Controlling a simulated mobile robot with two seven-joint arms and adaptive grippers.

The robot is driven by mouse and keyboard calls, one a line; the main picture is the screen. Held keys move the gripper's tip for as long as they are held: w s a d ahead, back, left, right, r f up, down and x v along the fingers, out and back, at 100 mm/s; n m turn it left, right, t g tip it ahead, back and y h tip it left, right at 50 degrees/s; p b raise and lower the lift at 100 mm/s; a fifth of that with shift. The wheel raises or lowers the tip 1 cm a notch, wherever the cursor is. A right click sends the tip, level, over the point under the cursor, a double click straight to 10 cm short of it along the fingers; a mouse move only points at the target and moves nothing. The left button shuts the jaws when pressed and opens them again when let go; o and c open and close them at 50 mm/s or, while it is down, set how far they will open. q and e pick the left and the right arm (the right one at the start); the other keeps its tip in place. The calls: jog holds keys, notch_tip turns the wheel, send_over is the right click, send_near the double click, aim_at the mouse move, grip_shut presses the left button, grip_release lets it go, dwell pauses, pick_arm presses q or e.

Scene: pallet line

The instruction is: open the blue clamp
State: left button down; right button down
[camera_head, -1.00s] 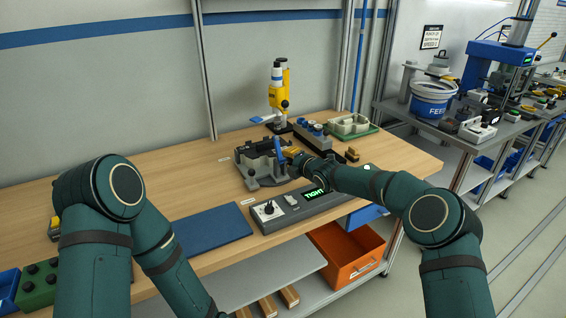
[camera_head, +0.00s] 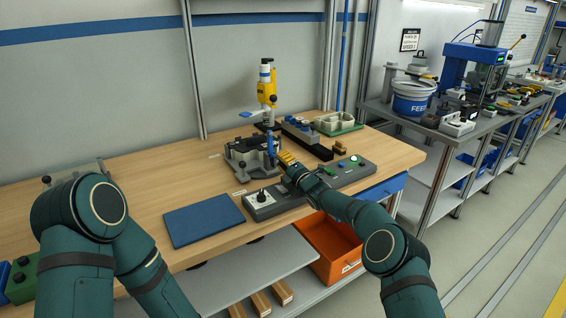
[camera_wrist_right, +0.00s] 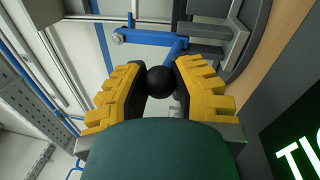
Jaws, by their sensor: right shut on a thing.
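The blue clamp (camera_head: 270,144) sits on a grey fixture (camera_head: 238,169) on the wooden bench. Its lever stands roughly upright in the head view. In the wrist view its blue arm (camera_wrist_right: 152,50) leads to a black ball knob (camera_wrist_right: 160,82). My right gripper (camera_head: 285,160), with yellow ridged fingers, is shut on this knob, one finger on each side (camera_wrist_right: 161,88). The fingertips are small in the head view. My left arm shows at the lower left, but its gripper is out of view.
A yellow tool stand (camera_head: 267,88) rises behind. A blue mat (camera_head: 204,220) lies to the left. An orange bin (camera_head: 328,250) is below the bench.

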jog(key=shift+f, duration=0.25)
dwell(0.4)
jog(key=c, duration=0.7)
grip_release()
jog(key=shift+s+d+r+t, duration=0.1)
jog(key=shift+s+d+t, duration=0.05)
jog(key=shift+t, duration=0.15)
notch_tip(320, 180, up, 10)
jog(key=shift+r, duration=0.1)
